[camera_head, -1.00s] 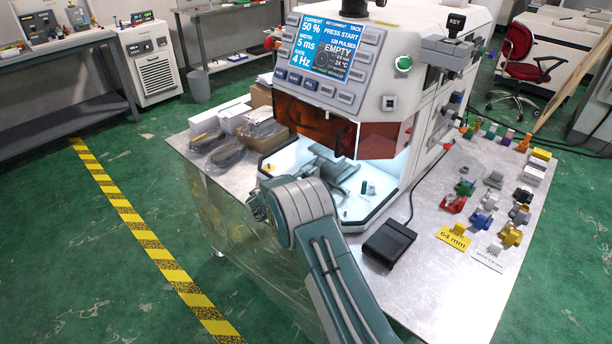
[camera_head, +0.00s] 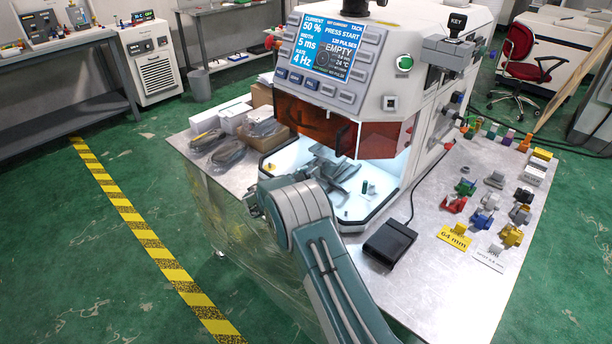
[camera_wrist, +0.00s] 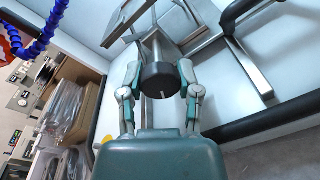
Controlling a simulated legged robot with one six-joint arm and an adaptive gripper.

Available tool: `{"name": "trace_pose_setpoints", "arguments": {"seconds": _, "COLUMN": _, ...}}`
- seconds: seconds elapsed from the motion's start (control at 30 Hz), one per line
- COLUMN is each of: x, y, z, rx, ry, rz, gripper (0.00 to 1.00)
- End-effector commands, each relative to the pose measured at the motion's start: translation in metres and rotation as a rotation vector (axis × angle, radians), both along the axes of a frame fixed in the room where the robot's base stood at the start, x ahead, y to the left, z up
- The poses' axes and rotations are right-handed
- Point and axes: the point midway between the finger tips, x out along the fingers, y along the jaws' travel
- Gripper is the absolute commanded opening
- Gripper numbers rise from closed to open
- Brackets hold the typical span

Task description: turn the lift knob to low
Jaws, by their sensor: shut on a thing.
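The lift knob (camera_wrist: 160,83) is a dark round knob with a pale mark on its face, in the middle of the wrist view. It sits at the end of a grey metal part. My gripper (camera_wrist: 160,78) is shut on the knob, with one finger on each side. In the head view, the grey lift (camera_head: 338,172) stands inside the lit machine chamber. The setting that the knob points to cannot be read.
The orange shield (camera_head: 318,128) hangs above the chamber opening. A black pedal (camera_head: 390,243) lies on the metal table (camera_head: 455,300) to the right of my arm. Cardboard boxes (camera_head: 262,97) stand left of the machine. Several coloured parts lie at the right.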

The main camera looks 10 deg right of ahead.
Motion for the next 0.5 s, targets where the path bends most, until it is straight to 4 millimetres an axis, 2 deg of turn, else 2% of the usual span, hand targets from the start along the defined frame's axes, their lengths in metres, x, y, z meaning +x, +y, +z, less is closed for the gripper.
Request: {"name": "trace_pose_setpoints", "arguments": {"seconds": 0.5, "x": -0.0010, "y": 0.0017, "z": -0.0046, "rx": -0.232, "ry": 0.328, "rz": 0.007, "gripper": 0.00}}
